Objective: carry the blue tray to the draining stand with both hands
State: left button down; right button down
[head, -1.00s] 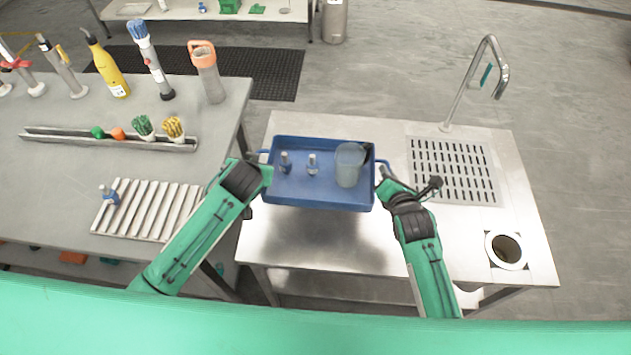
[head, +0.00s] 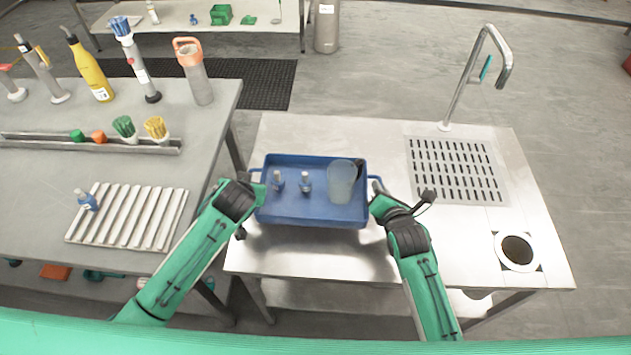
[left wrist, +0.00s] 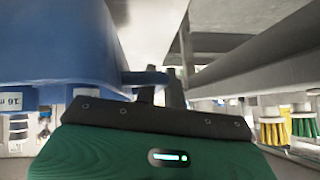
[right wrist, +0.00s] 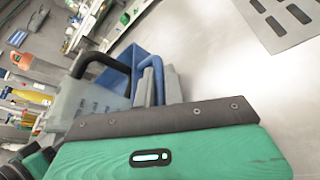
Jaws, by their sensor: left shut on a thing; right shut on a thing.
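The blue tray (head: 310,222) is over the steel table, left of its middle, and looks about level. It carries a clear jug (head: 341,182) with a black handle and two small grey-topped bottles, one of them here (head: 305,182). My left gripper (head: 254,182) is shut on the tray's left handle, which shows in the left wrist view (left wrist: 145,78). My right gripper (head: 376,196) is shut on the right handle. The tray's height above the steel is unclear. A ribbed metal draining stand (head: 128,217) lies on the grey table at left, with a blue bottle (head: 87,200) on it.
The steel table (head: 300,128) has a slotted drain grid (head: 457,170), a tall tap (head: 465,85) and a round hole (head: 516,250) at right. A gap separates it from the grey table (head: 50,165), where a trough (head: 90,145) and several upright bottles stand.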

pick_arm(q)
jog(key=shift+f, duration=0.15)
pick_arm(e)
jog(key=shift+f, duration=0.15)
